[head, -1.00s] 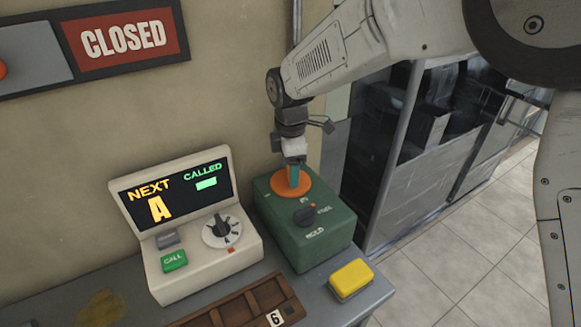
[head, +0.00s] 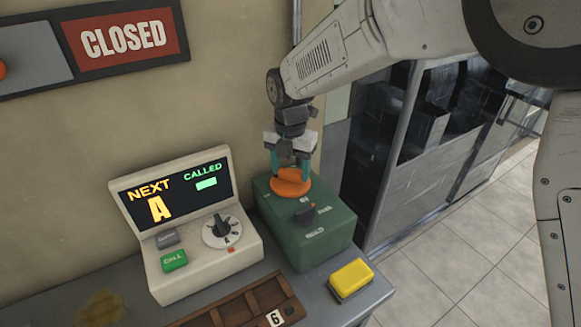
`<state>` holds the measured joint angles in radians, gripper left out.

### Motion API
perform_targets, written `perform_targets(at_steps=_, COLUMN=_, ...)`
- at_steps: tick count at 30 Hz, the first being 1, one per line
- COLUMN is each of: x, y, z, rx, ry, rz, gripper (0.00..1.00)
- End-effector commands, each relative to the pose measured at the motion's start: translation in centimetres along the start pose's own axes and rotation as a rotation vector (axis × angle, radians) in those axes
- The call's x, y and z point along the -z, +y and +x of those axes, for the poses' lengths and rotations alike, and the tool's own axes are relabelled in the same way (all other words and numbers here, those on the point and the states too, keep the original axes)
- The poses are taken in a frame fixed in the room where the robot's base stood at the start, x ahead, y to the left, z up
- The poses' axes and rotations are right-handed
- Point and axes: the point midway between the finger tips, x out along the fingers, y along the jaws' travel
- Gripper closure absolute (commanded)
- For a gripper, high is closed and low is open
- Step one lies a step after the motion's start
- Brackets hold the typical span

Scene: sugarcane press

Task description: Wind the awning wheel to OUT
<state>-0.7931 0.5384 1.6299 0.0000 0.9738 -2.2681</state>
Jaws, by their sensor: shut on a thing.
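The orange wheel (head: 291,183) sits on top of the green box (head: 305,225), which stands on the grey counter. My gripper (head: 291,170) points down over the wheel, its teal fingers shut on it, one at each side of the raised middle part. The fingers and wrist hide part of the wheel's back. A small dark knob (head: 305,213) with an orange tip is on the box in front of the wheel. The white markings on the box are too small to read surely, so I cannot tell the wheel's setting.
A white call console (head: 190,225) with a lit screen and dial stands left of the green box. A yellow block (head: 351,279) and a brown wooden tray (head: 245,303) lie in front. A CLOSED sign (head: 122,36) hangs on the wall. Tiled floor is clear at right.

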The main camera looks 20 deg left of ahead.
Motion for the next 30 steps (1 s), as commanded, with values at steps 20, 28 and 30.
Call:
perform_targets(at_steps=20, x=-0.11, y=0.02, z=-0.14, rx=-0.002, ry=-0.003, rz=-0.483, gripper=0.63)
perform_targets(at_steps=28, x=-0.12, y=0.03, z=-0.14, rx=-0.002, ry=-0.004, rz=-0.538, gripper=0.63)
perform_targets(at_steps=30, x=-0.12, y=0.03, z=-0.15, rx=-0.002, ry=-0.004, rz=-0.542, gripper=0.63)
